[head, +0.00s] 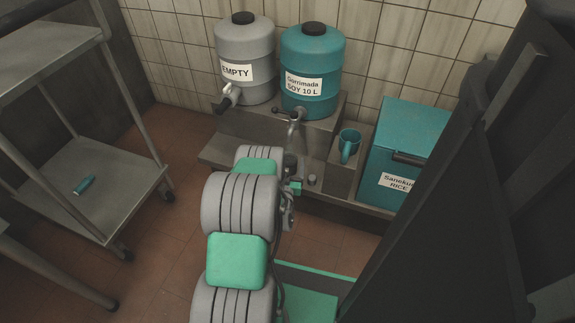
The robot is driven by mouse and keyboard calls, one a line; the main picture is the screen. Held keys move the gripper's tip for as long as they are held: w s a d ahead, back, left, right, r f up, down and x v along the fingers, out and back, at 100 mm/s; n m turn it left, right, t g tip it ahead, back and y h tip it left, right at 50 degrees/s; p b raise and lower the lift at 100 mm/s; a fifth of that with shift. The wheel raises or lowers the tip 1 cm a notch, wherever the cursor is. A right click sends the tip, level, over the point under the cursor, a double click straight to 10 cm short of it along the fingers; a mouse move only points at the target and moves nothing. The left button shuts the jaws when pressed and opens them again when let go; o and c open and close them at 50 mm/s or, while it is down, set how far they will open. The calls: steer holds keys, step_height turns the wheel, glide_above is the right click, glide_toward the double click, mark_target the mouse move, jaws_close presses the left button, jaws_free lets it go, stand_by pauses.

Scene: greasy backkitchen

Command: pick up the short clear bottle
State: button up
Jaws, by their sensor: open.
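I cannot make out a short clear bottle for certain. A small, short, pale object (312,180) stands on the low metal shelf, just right of the end of my arm; it is too small to tell whether it is the bottle. My gripper (295,187) shows only partly at the far end of my arm, beside that object. It is open, and I see nothing held in it. My arm links hide part of the shelf and most of the gripper.
A grey drum (245,62) marked EMPTY and a teal soy drum (311,75) with taps stand on a raised metal stand. A teal mug (349,146) and a teal rice bin (412,135) are to the right. A metal cart (90,215) holding a small teal cylinder (84,185) is at left.

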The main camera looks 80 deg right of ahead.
mark_target(291, 153)
steer(key=shift+w+d, duration=0.2)
steer(key=shift+d, duration=1.95)
steer(key=shift+c, duration=0.6)
steer(key=shift+r, duration=0.1)
jaws_close()
steer(key=shift+r, duration=0.15)
steer(key=shift+r+p, duration=0.45)
steer(key=shift+r, duration=0.15)
